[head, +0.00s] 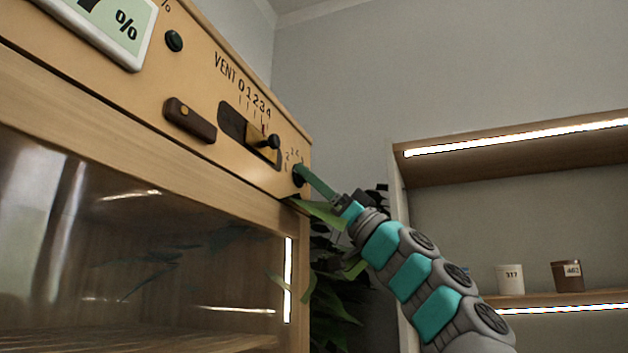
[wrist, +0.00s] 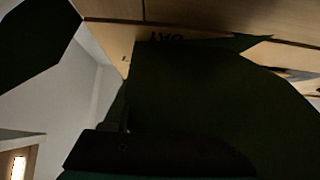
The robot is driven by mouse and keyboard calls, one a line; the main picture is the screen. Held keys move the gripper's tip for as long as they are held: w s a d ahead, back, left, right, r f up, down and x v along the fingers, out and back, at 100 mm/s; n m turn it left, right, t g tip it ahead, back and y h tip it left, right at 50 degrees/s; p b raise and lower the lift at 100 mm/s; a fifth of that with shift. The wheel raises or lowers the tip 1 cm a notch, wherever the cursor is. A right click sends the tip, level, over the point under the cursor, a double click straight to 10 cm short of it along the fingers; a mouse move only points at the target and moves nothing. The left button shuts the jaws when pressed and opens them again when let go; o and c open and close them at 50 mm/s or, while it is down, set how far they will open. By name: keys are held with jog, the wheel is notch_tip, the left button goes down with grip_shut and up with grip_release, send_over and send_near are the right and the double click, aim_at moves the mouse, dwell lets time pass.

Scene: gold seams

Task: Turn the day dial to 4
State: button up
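The day dial (head: 298,176) is a small dark knob at the right end of the wooden cabinet's control panel, with small numbers around it, only partly readable. My gripper (head: 306,176) reaches up to it from the lower right, its green finger at or against the knob. I cannot tell whether the fingers are closed on it. Large dark green shapes cover much of that view and hide the dial. The dial's pointer setting cannot be read.
The VENT slider (head: 262,141) with its 0 to 4 scale sits left of the dial, beside a brown latch (head: 190,119) and a green button (head: 174,41). Plant leaves (head: 322,213) hang close below my gripper. A lit shelf (head: 530,300) with two cups stands at right.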

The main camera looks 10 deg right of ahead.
grip_shut()
jog(key=shift+a+f+m+t+h+b, duration=0.1)
jog(key=shift+m+t+h+b, duration=0.2)
jog(key=shift+m+t, duration=0.15)
jog(key=shift+s+a+r+m+t+h+p, duration=0.15)
jog(key=shift+m+t+h+p, duration=0.55)
jog(key=shift+m+h, duration=2.7)
jog(key=shift+s+r+m+t+h+p, duration=0.35)
jog(key=shift+m+h+p, duration=0.6)
jog(key=shift+m+h, duration=2.45)
jog(key=shift+a+r+m+t+h+p, duration=0.1)
jog(key=shift+m+t+h+p, duration=0.65)
jog(key=shift+m+h, duration=2.65)
jog(key=shift+m+g+y, duration=0.75)
jog(key=shift+m+y, duration=0.35)
jog(key=shift+m, duration=1.15)
